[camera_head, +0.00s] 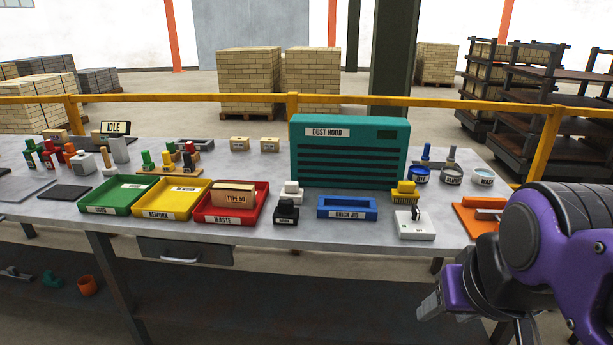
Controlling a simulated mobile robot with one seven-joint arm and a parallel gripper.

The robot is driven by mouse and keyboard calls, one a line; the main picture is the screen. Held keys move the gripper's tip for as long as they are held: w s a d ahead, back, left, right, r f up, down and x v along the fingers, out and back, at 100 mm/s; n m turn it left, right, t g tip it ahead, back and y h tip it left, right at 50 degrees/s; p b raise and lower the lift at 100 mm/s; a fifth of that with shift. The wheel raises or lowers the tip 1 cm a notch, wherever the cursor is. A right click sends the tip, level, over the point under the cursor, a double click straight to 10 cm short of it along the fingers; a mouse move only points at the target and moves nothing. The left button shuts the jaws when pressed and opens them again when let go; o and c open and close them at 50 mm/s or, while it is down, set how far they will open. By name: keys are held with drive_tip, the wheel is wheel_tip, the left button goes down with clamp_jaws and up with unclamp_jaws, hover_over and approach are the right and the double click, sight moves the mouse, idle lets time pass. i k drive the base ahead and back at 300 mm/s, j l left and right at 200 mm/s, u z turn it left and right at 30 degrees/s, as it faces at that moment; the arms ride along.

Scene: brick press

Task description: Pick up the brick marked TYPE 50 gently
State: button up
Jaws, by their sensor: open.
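The tan brick marked TYPE 50 (233,195) lies in the red tray labelled WASTE (228,219), its label facing me. The brick rises above the tray's front wall, and its lower part is hidden by that wall. My gripper (432,306) is at the lower right, in front of the bench and well to the right of the brick. It is open, with nothing seen between its fingers, and apart from every object on the bench.
A yellow REWORK tray (172,213) and a green tray (110,208) stand left of the red tray. A small black block (286,213) and blue brick jig (346,213) stand to its right. The teal dust hood (349,165) rises behind. Orange fixture (466,222) is near my arm.

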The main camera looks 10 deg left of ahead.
sight(223, 193)
drive_tip(key=i+j, duration=0.2)
drive_tip(key=j, duration=0.2)
drive_tip(key=i+j, duration=0.2)
drive_tip(key=j, duration=0.2)
drive_tip(key=i+j, duration=0.2)
drive_tip(key=j, duration=0.2)
drive_tip(key=i+j, duration=0.2)
drive_tip(key=j, duration=0.25)
drive_tip(key=i+j, duration=0.2)
drive_tip(key=j, duration=0.2)
drive_tip(key=k+j+u, duration=0.15)
drive_tip(key=j, duration=0.2)
drive_tip(key=i+j+z, duration=0.15)
drive_tip(key=i, duration=0.25)
